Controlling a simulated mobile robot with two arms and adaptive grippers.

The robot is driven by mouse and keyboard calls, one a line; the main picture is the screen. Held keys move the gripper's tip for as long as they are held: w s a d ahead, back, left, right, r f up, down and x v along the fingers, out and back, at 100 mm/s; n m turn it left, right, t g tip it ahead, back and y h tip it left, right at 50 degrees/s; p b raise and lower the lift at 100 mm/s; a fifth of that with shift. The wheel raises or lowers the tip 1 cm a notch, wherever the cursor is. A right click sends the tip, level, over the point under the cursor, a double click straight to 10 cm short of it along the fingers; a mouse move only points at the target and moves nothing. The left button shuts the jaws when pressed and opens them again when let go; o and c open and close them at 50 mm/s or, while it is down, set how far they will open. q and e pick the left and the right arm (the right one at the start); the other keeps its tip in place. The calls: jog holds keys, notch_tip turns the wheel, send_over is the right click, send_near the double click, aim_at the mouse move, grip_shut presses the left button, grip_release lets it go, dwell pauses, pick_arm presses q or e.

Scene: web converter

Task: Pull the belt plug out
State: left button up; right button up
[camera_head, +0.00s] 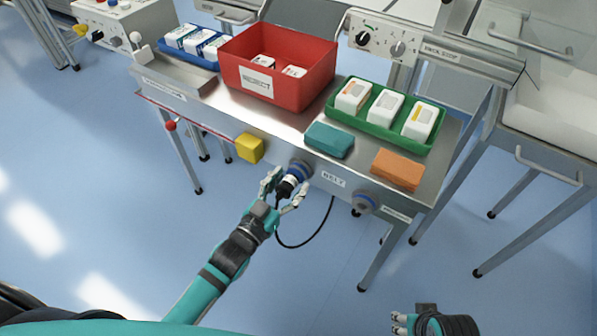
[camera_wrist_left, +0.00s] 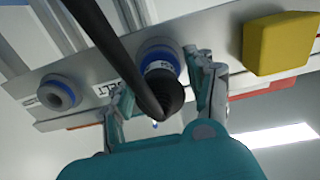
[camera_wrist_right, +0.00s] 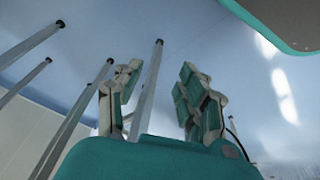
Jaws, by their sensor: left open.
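The belt plug (camera_head: 288,184) is black with a white and blue band. It sits in a blue-ringed socket (camera_head: 300,168) on the table's front panel, beside the BELT label (camera_head: 333,179). A black cable (camera_head: 310,242) hangs from it. My left gripper (camera_head: 281,192) is open with its fingers on either side of the plug. In the left wrist view the plug (camera_wrist_left: 162,85) lies between the spread fingers (camera_wrist_left: 158,100), with gaps visible; contact cannot be told. My right gripper (camera_head: 400,322) is low at the right, away from the table. Its fingers are apart and empty in its wrist view (camera_wrist_right: 155,95).
A second blue-ringed socket (camera_head: 366,202) is empty to the right. A yellow block (camera_head: 249,148) is on the panel's left. Teal (camera_head: 329,139) and orange (camera_head: 398,169) blocks, a red bin (camera_head: 318,85) and a green tray (camera_head: 437,139) stand on the table. Floor in front is clear.

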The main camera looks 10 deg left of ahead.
pick_arm(q)
grip_shut()
pick_arm(e)
jog(key=shift+x, duration=0.95)
